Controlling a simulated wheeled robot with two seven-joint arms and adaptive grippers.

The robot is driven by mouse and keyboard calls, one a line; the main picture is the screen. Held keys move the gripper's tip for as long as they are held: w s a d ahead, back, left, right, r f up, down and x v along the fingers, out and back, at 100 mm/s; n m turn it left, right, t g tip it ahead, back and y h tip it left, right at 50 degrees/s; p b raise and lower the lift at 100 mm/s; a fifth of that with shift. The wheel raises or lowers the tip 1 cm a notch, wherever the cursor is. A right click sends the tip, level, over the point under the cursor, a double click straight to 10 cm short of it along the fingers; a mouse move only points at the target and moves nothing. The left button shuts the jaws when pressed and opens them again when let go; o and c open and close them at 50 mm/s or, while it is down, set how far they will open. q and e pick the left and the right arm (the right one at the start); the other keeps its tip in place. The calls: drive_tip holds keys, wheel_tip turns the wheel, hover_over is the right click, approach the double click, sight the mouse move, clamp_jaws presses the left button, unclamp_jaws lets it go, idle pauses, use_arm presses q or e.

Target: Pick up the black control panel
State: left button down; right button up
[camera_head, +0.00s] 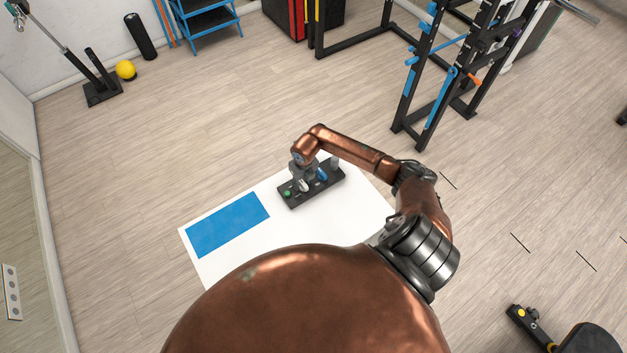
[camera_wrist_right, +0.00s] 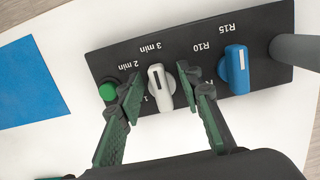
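The black control panel (camera_head: 325,188) lies on a white table top. It also fills the upper part of the right wrist view (camera_wrist_right: 120,60). It carries a green button (camera_wrist_right: 107,90), a white knob (camera_wrist_right: 160,88), a blue knob (camera_wrist_right: 236,70) and a grey post (camera_wrist_right: 295,50) at its right end. My right gripper (camera_head: 304,181) is over the panel. In the wrist view its two green-black fingers (camera_wrist_right: 159,79) are apart, one on each side of the white knob, with gaps showing between. Whether the fingertips touch the panel I cannot tell. My left gripper is not in view.
The white table top (camera_head: 285,225) has a blue rectangle (camera_head: 227,225) left of the panel, with clear white surface around it. A black rack (camera_head: 410,105) stands on the floor behind right. A yellow ball (camera_head: 125,70) is far back left. Much open floor surrounds the table.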

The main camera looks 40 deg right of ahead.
drive_tip(key=shift+c, duration=0.2)
drive_tip(key=c, duration=0.6)
clamp_jaws()
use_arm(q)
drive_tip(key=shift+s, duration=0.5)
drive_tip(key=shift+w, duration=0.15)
